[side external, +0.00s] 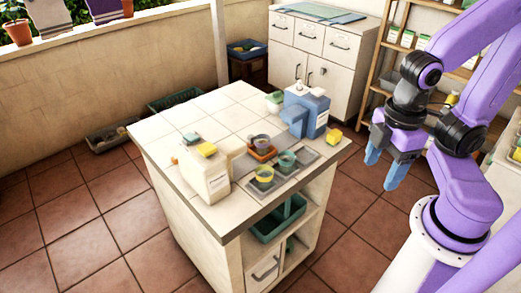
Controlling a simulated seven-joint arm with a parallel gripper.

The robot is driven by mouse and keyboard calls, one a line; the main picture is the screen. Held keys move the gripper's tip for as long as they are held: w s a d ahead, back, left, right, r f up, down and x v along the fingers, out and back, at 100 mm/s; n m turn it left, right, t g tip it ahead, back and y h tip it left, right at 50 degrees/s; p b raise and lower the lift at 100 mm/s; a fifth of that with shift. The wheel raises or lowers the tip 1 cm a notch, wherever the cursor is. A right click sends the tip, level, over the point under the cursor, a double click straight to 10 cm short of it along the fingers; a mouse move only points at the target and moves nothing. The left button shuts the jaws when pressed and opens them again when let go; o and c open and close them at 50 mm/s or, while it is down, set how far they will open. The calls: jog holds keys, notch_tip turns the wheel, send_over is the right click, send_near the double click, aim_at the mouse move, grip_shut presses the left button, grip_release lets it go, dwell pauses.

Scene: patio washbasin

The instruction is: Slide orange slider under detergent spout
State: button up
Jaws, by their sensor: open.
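An orange slider (270,155) lies on the tiled counter near its middle, with a small purplish cup (261,140) on it. A blue dispenser (312,112) stands behind and to the right, with a blue block jutting out at its front left. A cream dispenser (206,172) stands to the left. I cannot tell from labels which one holds detergent. My gripper (383,168) is open and empty, with blue fingers pointing down. It appears to the right of the counter in the picture, apart from the slider.
A yellow sponge (334,136) lies by the blue dispenser. A green bin (279,220) sits on the shelf below. The counter's far left tiles are clear.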

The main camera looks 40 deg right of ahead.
dwell(0.4)
jog(key=c, duration=0.3)
jog(key=w+a+r+m, duration=0.1)
jog(key=w+a+m, duration=0.15)
jog(key=w, duration=0.45)
jog(key=w+a+r+m, duration=0.1)
jog(key=w+a, duration=0.3)
jog(key=w, duration=0.2)
jog(key=m, duration=0.9)
send_over(250, 135)
notch_tip(250, 135, down, 6)
notch_tip(250, 135, down, 17)
jog(key=shift+s, duration=0.1)
